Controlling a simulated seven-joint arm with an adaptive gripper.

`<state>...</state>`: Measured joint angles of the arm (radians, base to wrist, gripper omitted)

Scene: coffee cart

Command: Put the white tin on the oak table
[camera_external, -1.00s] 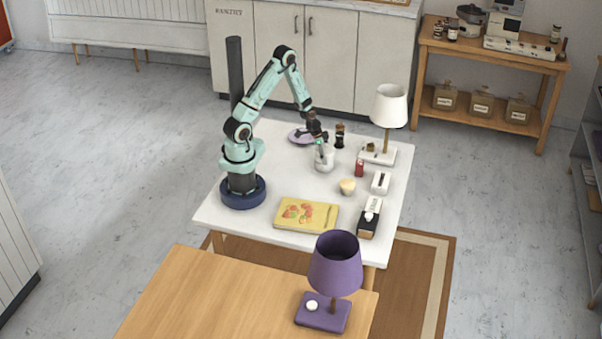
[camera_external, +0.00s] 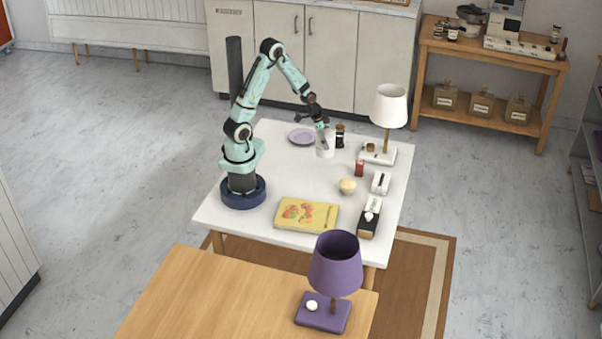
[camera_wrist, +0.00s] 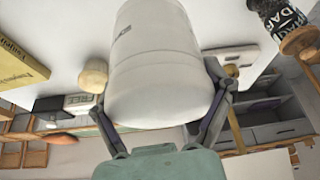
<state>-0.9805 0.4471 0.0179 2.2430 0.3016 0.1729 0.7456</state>
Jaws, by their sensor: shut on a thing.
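The white tin (camera_external: 324,145) is at my gripper (camera_external: 322,124), over the far half of the white table. In the wrist view the tin (camera_wrist: 160,65) fills the upper middle, and my gripper (camera_wrist: 163,110) has a finger on each side, shut on it. The tin appears raised off the white table top. The oak table (camera_external: 200,290) stands at the front of the external view, with a purple lamp (camera_external: 335,265) on its right end.
On the white table (camera_external: 235,215) are a yellow book (camera_external: 306,213), a round pale object (camera_external: 347,186), a lilac plate (camera_external: 301,136), a red can (camera_external: 360,168), a dark jar (camera_external: 340,134) and a white lamp (camera_external: 389,106). The oak table's left part is clear.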

